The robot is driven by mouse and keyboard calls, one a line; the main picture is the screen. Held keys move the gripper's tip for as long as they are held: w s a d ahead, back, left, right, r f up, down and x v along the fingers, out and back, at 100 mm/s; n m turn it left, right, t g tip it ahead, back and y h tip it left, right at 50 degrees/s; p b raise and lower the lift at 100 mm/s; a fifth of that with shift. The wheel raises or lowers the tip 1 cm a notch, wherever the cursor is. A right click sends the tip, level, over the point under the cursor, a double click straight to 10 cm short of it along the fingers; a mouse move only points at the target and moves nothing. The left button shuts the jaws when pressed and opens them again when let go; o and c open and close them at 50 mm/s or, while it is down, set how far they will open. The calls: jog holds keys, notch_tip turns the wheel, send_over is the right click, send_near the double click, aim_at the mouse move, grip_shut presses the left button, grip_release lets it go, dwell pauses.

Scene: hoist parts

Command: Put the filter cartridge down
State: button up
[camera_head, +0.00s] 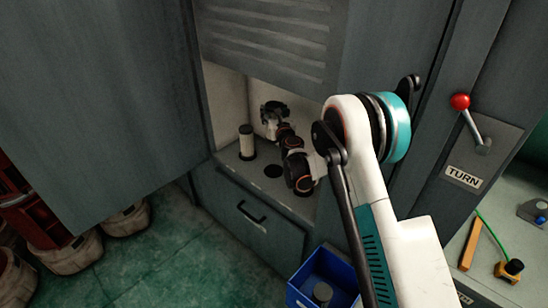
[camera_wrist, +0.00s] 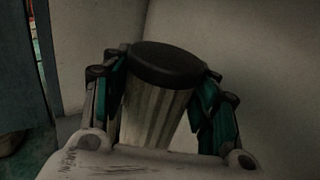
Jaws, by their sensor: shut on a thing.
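The filter cartridge (camera_wrist: 157,105), a pale ribbed cylinder with a black cap, fills the middle of the wrist view. My gripper (camera_wrist: 160,92) is shut on it, with one teal-and-black finger on each side. The cartridge's lower end is hidden by my gripper's body. In the head view my gripper (camera_head: 271,112) is inside the open cabinet, above the shelf, and the held cartridge is hard to make out there. A similar pale cylinder with a dark top (camera_head: 246,142) stands upright on the shelf, left of my gripper.
The cabinet shelf (camera_head: 236,164) has a dark round hole (camera_head: 273,171) below my gripper. The open cabinet door (camera_head: 95,100) stands on the left. A blue bin (camera_head: 322,275) with a grey cylinder in it is at the bottom. A red-knobbed lever (camera_head: 470,118) is on the right.

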notch_tip(320, 180, down, 18)
jog(key=b, duration=0.5)
jog(key=shift+b, duration=0.35)
jog(key=shift+f, duration=0.1)
jog(key=o, duration=1.6)
jog(key=shift+o, duration=0.2)
jog(key=p+v, duration=0.2)
jog(key=v, duration=0.5)
jog(key=shift+s, duration=0.25)
jog(key=shift+d, duration=0.1)
